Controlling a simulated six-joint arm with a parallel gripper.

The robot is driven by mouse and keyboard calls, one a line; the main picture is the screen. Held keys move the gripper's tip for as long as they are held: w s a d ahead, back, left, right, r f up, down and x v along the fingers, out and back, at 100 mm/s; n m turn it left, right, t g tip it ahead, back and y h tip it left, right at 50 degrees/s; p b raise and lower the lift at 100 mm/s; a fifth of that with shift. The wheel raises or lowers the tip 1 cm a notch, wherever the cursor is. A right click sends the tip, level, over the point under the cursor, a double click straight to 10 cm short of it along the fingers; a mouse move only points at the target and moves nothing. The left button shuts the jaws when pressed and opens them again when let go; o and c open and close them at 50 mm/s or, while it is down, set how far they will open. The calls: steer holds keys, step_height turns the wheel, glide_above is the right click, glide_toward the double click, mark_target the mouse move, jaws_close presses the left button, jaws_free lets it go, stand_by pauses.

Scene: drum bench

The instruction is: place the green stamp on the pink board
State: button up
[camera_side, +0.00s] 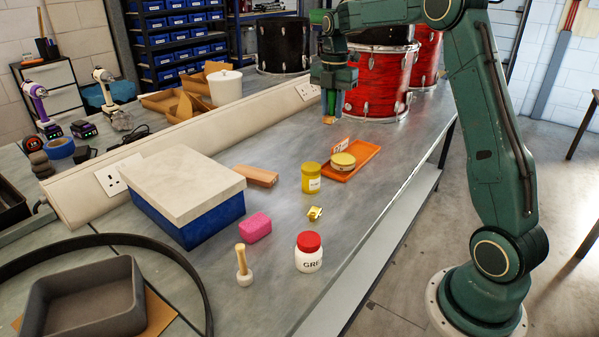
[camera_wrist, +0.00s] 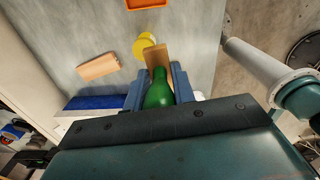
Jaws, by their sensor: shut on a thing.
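The green stamp has a green handle (camera_wrist: 158,94) and a flat wooden base (camera_wrist: 157,58). My gripper (camera_wrist: 159,86) is shut on the handle, with one jaw on each side. In the side view my gripper (camera_side: 333,92) points down and holds the stamp (camera_side: 329,119) well above the bench, behind the orange tray. The wooden base hangs lowest. I cannot make out a flat pink board; the only plainly pink thing is a small speckled block (camera_side: 255,227) on the bench, in front of the blue box with the pale lid.
An orange tray (camera_side: 366,163) holds a round tin (camera_side: 343,161) and a small card. Near it are a yellow jar (camera_side: 311,178), a wooden block (camera_side: 255,175), a brass piece (camera_side: 315,213), a red-lidded jar (camera_side: 309,253) and a wooden-handled tool (camera_side: 243,268). Red drums (camera_side: 379,82) stand behind.

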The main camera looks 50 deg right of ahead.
steer(key=w+a, duration=0.3)
steer(key=w, duration=0.7)
steer(key=m, duration=0.1)
glide_above(267, 179)
steer(key=shift+d, duration=0.1)
steer(key=shift+f, duration=0.1)
steer(key=shift+f, duration=9.9)
steer(key=shift+f, duration=0.15)
steer(key=o, duration=1)
